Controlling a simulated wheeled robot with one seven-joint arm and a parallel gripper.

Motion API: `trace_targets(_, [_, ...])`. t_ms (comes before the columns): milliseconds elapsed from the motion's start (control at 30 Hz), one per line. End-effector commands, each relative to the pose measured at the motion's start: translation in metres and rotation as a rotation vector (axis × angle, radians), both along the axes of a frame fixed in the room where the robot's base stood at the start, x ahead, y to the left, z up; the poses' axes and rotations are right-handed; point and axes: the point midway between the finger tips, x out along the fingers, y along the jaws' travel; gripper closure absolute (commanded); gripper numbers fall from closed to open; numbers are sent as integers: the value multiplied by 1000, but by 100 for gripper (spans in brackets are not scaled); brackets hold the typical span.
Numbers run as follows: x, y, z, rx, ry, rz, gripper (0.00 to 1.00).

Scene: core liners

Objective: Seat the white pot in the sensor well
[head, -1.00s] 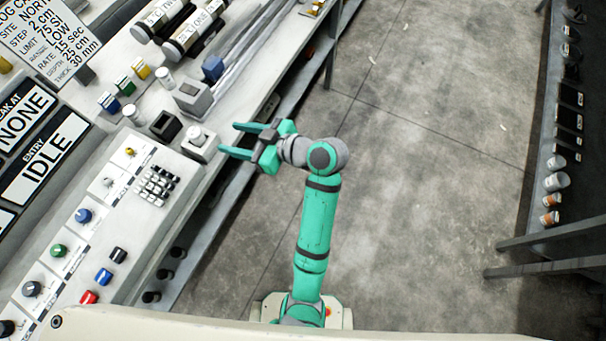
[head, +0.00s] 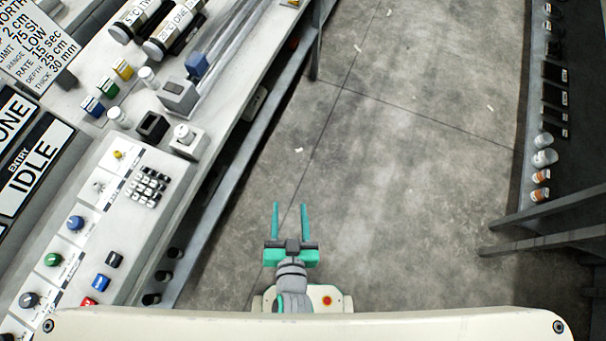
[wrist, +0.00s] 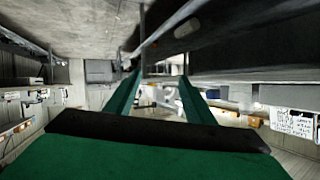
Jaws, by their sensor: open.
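Several small white pots are in the head view. One (head: 119,116) stands on the bench by the coloured blocks, a smaller one (head: 148,76) is farther back, and a white round piece (head: 184,133) sits on a pale square block (head: 188,145). I cannot tell which is the task's pot. A dark square box (head: 152,126) beside the pale block looks like a well, but I cannot be sure. My gripper (head: 290,206) is open and empty over the floor, right of the bench and apart from everything. Its spread green fingers show in the wrist view (wrist: 161,80).
The control panel (head: 110,220) with knobs and a keypad fills the near bench. A dark shelf (head: 552,70) with pots is at the right.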

Motion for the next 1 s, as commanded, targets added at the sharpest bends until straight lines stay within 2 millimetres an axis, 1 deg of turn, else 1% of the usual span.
trace_targets(33, [-19,-8,5,-27,-8,-15,51])
trace_targets(100, [-38,-19,17,-64,-39,-31,51])
trace_targets(200, [-61,-29,37,-110,-83,-34,51])
trace_targets(333, [-81,-34,58,-149,-132,-20,51])
trace_targets(400, [-87,-36,66,-161,-150,-12,51])
trace_targets(533, [-91,-36,73,-171,-166,-4,51])
trace_targets(1000, [-91,-36,73,-170,-167,-4,51])
